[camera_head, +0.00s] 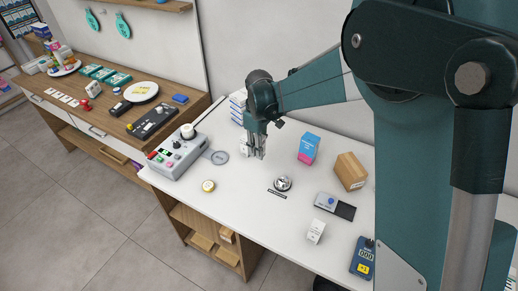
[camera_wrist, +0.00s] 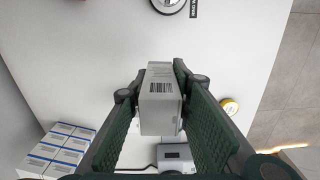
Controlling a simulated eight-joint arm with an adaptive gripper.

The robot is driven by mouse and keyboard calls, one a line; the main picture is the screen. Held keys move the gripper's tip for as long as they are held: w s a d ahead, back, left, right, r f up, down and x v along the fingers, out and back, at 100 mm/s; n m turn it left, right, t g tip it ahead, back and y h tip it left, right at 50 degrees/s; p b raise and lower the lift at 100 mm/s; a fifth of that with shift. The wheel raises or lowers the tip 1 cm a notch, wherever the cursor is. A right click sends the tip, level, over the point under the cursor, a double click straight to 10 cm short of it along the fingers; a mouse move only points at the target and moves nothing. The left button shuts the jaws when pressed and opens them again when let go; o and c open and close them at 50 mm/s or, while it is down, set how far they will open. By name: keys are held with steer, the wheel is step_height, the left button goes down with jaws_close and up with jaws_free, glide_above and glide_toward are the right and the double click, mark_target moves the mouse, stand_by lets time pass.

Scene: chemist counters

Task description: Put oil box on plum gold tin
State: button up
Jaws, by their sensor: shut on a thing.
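My gripper (camera_head: 257,152) is shut on a pale grey-white box, taken to be the oil box (camera_head: 244,147), above the back left of the white counter. In the wrist view the box (camera_wrist: 160,98) stands between the green finger pads of my gripper (camera_wrist: 160,100), a printed barcode facing the camera. A small round gold-yellow tin, taken to be the plum gold tin (camera_head: 208,186), sits near the counter's front left edge, apart from the gripper. It also shows in the wrist view (camera_wrist: 229,106), just right of the fingers. Its bare top faces up.
White counter (camera_head: 235,206) is clear around the tin. A grey device with knobs (camera_head: 175,152) stands left of it, a round silver item (camera_head: 282,184) to its right. Stacked white-blue boxes (camera_wrist: 58,148) are behind my gripper. A pink-blue box (camera_head: 308,149) and brown carton (camera_head: 350,171) stand right.

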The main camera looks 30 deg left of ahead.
steer(key=shift+a, duration=0.1)
steer(key=s+a+r+p, duration=0.1)
steer(key=s+a+r, duration=0.1)
steer(key=s+a, duration=1.1)
steer(key=s, duration=0.5)
steer(key=shift+a+r+n+p, duration=0.15)
steer(key=shift+a+n+p, duration=0.15)
steer(key=shift+a, duration=0.1)
glide_above(208, 185)
steer(key=shift+f, duration=3.15)
steer(key=shift+f, duration=0.1)
steer(key=shift+f, duration=1.8)
steer(key=shift+f, duration=0.2)
steer(key=o, duration=0.9)
steer(key=shift+r, duration=0.1)
